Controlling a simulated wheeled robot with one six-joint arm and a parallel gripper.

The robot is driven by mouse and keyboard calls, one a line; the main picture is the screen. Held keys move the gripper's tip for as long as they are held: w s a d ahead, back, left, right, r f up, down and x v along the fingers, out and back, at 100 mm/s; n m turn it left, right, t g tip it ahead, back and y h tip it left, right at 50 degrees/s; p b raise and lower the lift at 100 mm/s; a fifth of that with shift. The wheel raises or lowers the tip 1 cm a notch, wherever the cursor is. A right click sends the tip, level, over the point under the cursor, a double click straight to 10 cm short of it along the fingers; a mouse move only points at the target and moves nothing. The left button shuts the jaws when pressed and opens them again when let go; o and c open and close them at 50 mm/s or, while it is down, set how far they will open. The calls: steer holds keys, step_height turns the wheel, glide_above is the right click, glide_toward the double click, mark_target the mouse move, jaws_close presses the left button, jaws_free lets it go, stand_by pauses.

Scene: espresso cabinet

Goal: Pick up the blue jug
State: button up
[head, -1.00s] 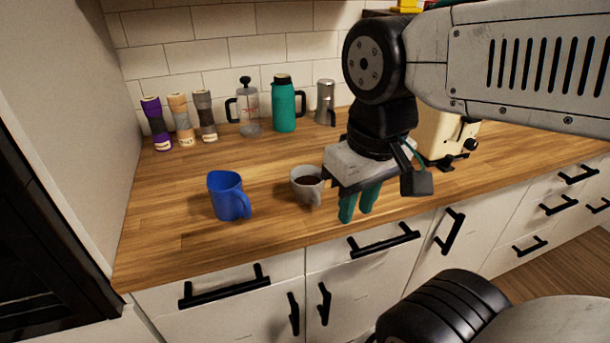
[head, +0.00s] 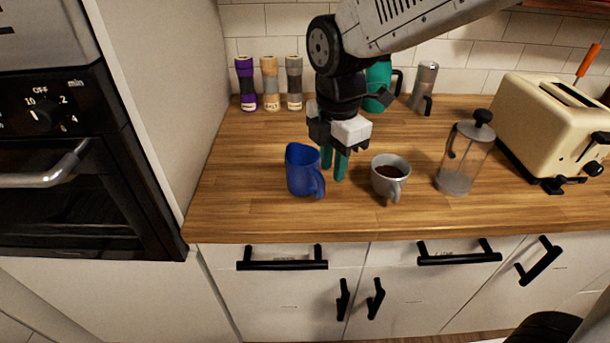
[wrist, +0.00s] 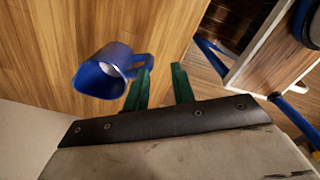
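The blue jug (head: 300,173) stands upright on the wooden counter, with its handle toward the front right. In the wrist view the jug (wrist: 95,78) is left of the fingers, its dark rim facing the lower left. My gripper (head: 333,171) points down just right of the jug, its teal fingers beside the jug and the handle. In the wrist view my gripper (wrist: 160,70) has its fingers apart with nothing held between them. The left finger overlaps the handle's edge there; I cannot tell whether they touch.
A white cup with dark liquid (head: 390,178) stands close to the right of my gripper. A French press (head: 461,160) and a cream toaster (head: 556,125) are farther right. Several grinders (head: 269,84) and a green flask (head: 379,88) line the back. The counter left of the jug is clear.

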mark_target(320, 199)
steer(key=shift+w+a+f+n, duration=0.2)
steer(key=shift+a+f+n, duration=0.15)
steer(key=shift+a+n, duration=0.15)
steer(key=shift+w+a+f+n, duration=0.15)
steer(key=shift+a+f+n, duration=0.25)
steer(key=shift+a, duration=0.1)
steer(key=f, duration=0.7)
steer(key=shift+w+d+f, duration=0.1)
steer(key=shift+w+f, duration=0.2)
steer(key=shift+w, duration=0.1)
jaws_close()
